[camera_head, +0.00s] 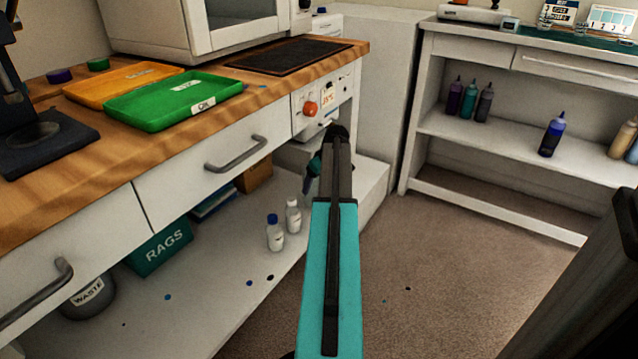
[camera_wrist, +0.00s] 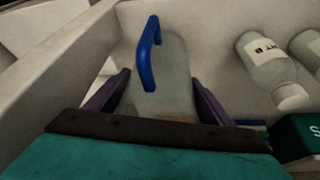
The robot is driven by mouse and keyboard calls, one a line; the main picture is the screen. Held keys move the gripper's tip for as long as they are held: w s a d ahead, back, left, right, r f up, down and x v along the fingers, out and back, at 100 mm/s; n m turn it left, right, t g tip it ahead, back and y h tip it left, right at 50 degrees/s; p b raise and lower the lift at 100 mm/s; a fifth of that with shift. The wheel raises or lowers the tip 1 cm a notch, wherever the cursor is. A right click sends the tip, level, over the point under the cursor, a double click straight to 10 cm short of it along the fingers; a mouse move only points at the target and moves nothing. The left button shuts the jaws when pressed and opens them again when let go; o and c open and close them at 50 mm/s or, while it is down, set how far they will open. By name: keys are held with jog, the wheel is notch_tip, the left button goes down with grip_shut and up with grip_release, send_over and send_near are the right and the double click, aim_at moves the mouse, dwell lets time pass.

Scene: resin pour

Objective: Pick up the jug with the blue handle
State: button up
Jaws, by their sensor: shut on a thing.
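The jug (camera_wrist: 176,75) shows in the wrist view as a clear, greyish body with a bright blue handle (camera_wrist: 147,52) on its left side. My gripper (camera_wrist: 161,80) has its two dark purple fingers on either side of the jug body and is shut on it. The handle stands near the left finger. The lower part of the jug is hidden behind the gripper's dark bar. In the head view my teal arm covers this spot, and the jug cannot be made out there.
Two white bottles (camera_head: 275,232) stand on the lower shelf; a labelled bottle (camera_wrist: 265,65) is right of the jug in the wrist view. A green RAGS box (camera_head: 158,246) and a waste bin (camera_head: 90,298) are farther left. Shelf panels flank the jug.

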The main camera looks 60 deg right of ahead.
jog(key=shift+r, duration=0.55)
jog(key=s+r+p, duration=0.3)
jog(key=s+p, duration=0.3)
jog(key=s, duration=1)
jog(key=shift+d+r+p, duration=0.15)
jog(key=shift+d+p, duration=0.1)
jog(key=shift+p, duration=0.05)
jog(key=shift+s, duration=0.1)
